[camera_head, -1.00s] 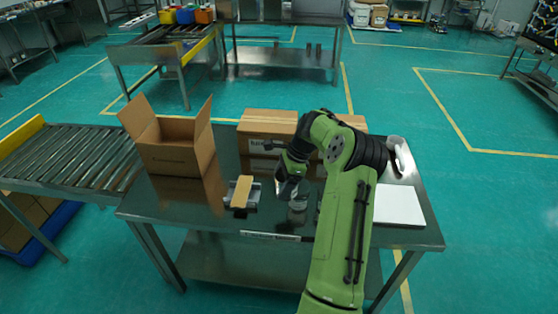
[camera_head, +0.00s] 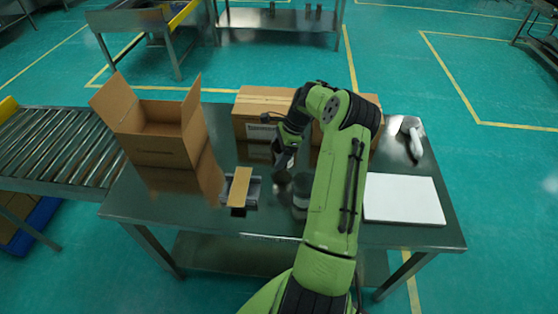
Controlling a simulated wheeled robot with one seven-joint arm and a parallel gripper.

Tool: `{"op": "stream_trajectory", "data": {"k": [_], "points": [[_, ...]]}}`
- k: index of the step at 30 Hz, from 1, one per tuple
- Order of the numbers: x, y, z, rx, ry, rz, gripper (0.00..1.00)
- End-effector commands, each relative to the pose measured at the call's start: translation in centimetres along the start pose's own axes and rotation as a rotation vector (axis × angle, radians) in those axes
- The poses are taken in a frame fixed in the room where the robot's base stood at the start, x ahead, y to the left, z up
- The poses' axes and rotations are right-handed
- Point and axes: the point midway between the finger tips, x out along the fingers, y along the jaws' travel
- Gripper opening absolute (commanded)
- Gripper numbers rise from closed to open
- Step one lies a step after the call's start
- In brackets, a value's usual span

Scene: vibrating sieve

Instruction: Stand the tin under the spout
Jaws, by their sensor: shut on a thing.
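My gripper (camera_head: 285,161) points down above the middle of the table, in front of the closed carton. It is shut on what looks like the tin, small and mostly hidden by the fingers; a dark round shape just below may be its reflection. The sieve is a small grey metal unit (camera_head: 254,191) with a tan board (camera_head: 240,186) over it, left of my gripper. A dark patch at its front end may be the spout; it is too small to be sure. A grey cylinder (camera_head: 300,198) stands right of the sieve, partly behind my arm.
An open cardboard box (camera_head: 160,135) stands at the table's left, beside a roller conveyor (camera_head: 60,150). A closed carton (camera_head: 255,118) stands behind my gripper. A white board (camera_head: 402,199) and a white handheld device (camera_head: 414,140) are at the right. The shiny table (camera_head: 170,212) is clear at front left.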

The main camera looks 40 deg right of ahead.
Motion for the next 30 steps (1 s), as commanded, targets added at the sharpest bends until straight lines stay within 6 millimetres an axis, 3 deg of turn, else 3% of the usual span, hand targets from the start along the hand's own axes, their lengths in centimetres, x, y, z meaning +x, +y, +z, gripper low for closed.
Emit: {"op": "stream_trajectory", "data": {"k": [6, 16, 17, 20, 21, 27, 30], "points": [[3.5, 0.1, -1.4, 0.000, -0.001, 0.003, 0.46], [3.7, 0.0, -1.5, -0.001, 0.000, 0.000, 0.46], [3.7, 0.0, -1.5, -0.001, 0.000, 0.000, 0.81], [3.6, 0.0, -1.5, -0.001, 0.000, 0.000, 0.96], [3.6, 0.0, -1.5, 0.000, 0.000, 0.000, 1.00], [3.5, 0.0, -1.5, 0.000, 0.000, 0.000, 1.00], [2.6, 0.0, -1.4, 0.000, 0.001, -0.002, 1.00]]}}
